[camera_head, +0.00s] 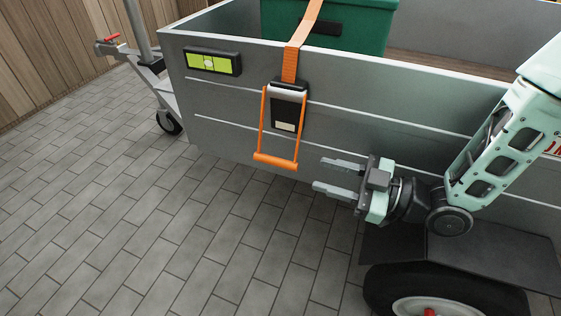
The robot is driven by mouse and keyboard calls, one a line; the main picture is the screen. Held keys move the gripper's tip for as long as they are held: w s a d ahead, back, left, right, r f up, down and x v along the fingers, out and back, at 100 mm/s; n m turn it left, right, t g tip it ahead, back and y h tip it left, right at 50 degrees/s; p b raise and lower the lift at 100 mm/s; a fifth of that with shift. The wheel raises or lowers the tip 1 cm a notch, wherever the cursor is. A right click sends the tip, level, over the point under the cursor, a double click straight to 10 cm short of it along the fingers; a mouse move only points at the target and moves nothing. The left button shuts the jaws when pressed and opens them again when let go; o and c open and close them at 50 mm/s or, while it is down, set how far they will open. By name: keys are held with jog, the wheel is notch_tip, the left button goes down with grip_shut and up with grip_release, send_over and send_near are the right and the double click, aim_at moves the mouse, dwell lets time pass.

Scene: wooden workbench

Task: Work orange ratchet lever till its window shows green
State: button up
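The orange ratchet lever (275,160) hangs down on the side of the grey trailer (350,105), its crossbar at the bottom. It hinges on a dark ratchet body (289,106) fed by an orange strap (290,62) that comes over the trailer's edge. A small window (285,127) low on the ratchet body looks pale cream, not green. My gripper (326,176) is open and empty, to the right of the lever's crossbar and apart from it, fingers pointing left.
A green box (350,25) sits in the trailer under the strap. A black-framed yellow-green level (212,62) is on the trailer side at left. A wheel and black fender (455,255) stand below my arm. Paved floor (150,220) lies open at left.

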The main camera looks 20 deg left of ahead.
aim_at(293, 166)
jog(key=a, duration=1)
jog(key=shift+w+a+b, duration=0.15)
jog(key=shift+w+b, duration=0.15)
jog(key=shift+w, duration=0.1)
grip_shut()
